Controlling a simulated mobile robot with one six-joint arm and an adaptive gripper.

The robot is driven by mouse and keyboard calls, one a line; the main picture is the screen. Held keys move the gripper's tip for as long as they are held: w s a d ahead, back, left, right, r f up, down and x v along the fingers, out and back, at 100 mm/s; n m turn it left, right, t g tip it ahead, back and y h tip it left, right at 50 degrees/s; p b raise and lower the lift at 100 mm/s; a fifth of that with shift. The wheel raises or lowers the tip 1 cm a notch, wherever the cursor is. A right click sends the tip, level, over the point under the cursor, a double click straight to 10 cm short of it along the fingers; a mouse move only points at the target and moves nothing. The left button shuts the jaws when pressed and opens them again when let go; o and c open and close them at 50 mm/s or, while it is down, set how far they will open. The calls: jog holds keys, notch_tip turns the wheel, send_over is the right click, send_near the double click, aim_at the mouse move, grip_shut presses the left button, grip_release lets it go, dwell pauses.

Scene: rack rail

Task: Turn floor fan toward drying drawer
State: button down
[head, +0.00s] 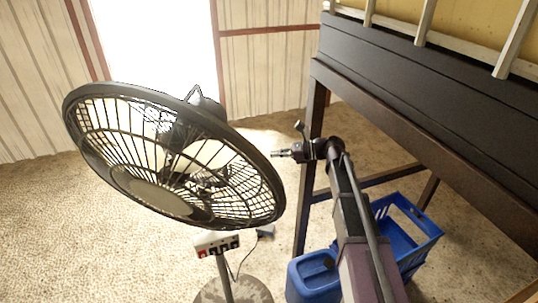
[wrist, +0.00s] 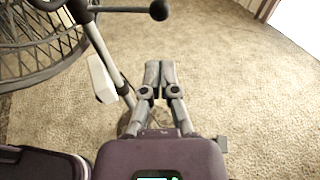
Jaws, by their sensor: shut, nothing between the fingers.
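The floor fan (head: 170,155) has a round dark wire cage and stands on a pole at the left of the head view. Its cage faces down and toward the front left. Its control box (head: 217,245) with several buttons is on the pole below the cage. Part of the cage shows at the upper left of the wrist view (wrist: 35,45), with the back of the white box (wrist: 102,78). My gripper (head: 276,153) is shut and empty, just right of the cage; in the wrist view (wrist: 160,68) its fingers are together. I cannot make out which thing is the drying drawer.
A dark wooden frame (head: 430,95) with legs and light rails on top stands at the right. A blue crate (head: 405,235) and a blue bin (head: 315,277) are on the floor beneath it. Carpet is clear at the left.

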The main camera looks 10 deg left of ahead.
jog(key=b+x, duration=0.2)
jog(key=x, duration=1.1)
jog(key=shift+w+a, duration=0.25)
jog(key=shift+a, duration=0.85)
jog(key=w+p+v, duration=0.1)
jog(key=p+v, duration=0.1)
jog(key=v, duration=1.2)
jog(key=shift+w, duration=0.4)
jog(key=shift+s+a+f, duration=0.1)
jog(key=shift+a, duration=0.05)
